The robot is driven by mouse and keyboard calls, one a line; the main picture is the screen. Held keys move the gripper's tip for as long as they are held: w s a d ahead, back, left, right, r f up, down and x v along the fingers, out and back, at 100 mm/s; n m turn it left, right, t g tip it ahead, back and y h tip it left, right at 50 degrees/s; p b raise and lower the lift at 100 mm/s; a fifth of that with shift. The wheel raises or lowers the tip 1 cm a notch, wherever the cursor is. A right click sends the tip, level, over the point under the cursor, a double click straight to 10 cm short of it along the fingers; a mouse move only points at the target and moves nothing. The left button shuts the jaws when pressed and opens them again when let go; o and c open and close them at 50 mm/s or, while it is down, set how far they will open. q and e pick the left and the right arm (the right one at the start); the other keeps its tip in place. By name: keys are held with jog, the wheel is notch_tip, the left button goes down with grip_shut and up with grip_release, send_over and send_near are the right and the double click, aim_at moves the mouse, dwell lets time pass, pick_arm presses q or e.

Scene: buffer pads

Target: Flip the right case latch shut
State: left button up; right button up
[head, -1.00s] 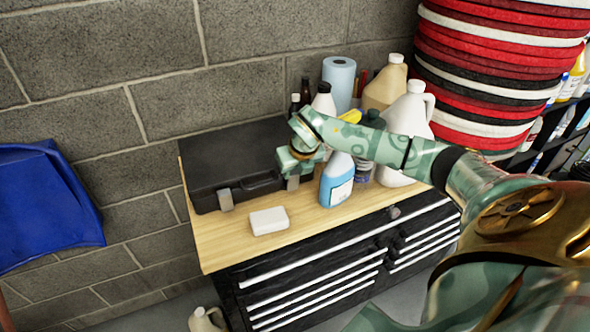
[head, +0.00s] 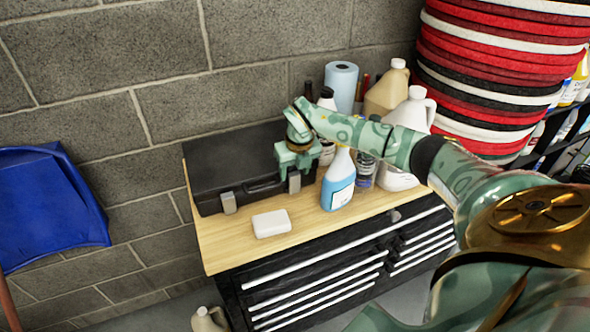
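The black case (head: 225,160) lies closed on the wooden top of a cabinet, against the wall. Its right latch (head: 294,182) is a grey tab on the front face, just below my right gripper (head: 295,170). Its left latch (head: 229,203) is a similar grey tab farther left. My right gripper points down at the case's front edge, with its fingers apart on either side of the right latch's upper part. Whether they touch the latch cannot be told. The gripper hides part of the case's right end. My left gripper is not in view.
A blue spray bottle (head: 338,188) stands close to the right of the gripper, with jugs (head: 408,120) and a paper roll (head: 340,85) behind. A white block (head: 271,223) lies in front of the case on the wooden top (head: 225,248).

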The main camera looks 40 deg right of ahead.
jog(key=shift+r, duration=0.1)
jog(key=p+v, duration=0.1)
jog(key=v, duration=1.5)
jog(key=shift+s, duration=0.1)
